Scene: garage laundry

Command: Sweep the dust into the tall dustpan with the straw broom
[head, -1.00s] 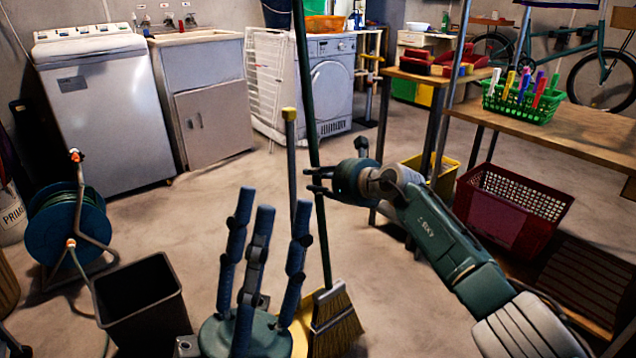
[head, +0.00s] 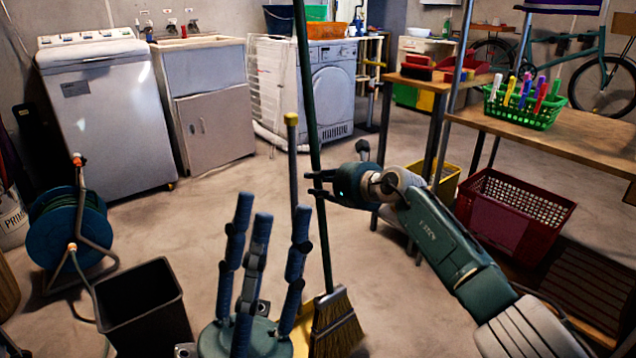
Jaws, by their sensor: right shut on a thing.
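The straw broom (head: 336,323) stands nearly upright in the middle of the head view, its long dark green handle running up past the top edge and its bristles at the bottom. My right gripper (head: 322,187) is shut on the handle about halfway up. The tall dustpan (head: 292,160) has a thin grey pole with a yellow top. Its yellow pan is mostly hidden behind my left gripper (head: 262,235) and the broom head. My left gripper is open, its fingers spread and pointing up in front of the dustpan. I cannot make out any dust.
A black bin (head: 140,310) and a blue hose reel (head: 70,228) stand at the left. A wooden table (head: 570,140) with a green basket (head: 525,105) is at the right, with a red crate (head: 510,210) below. The concrete floor (head: 200,215) is open in the middle.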

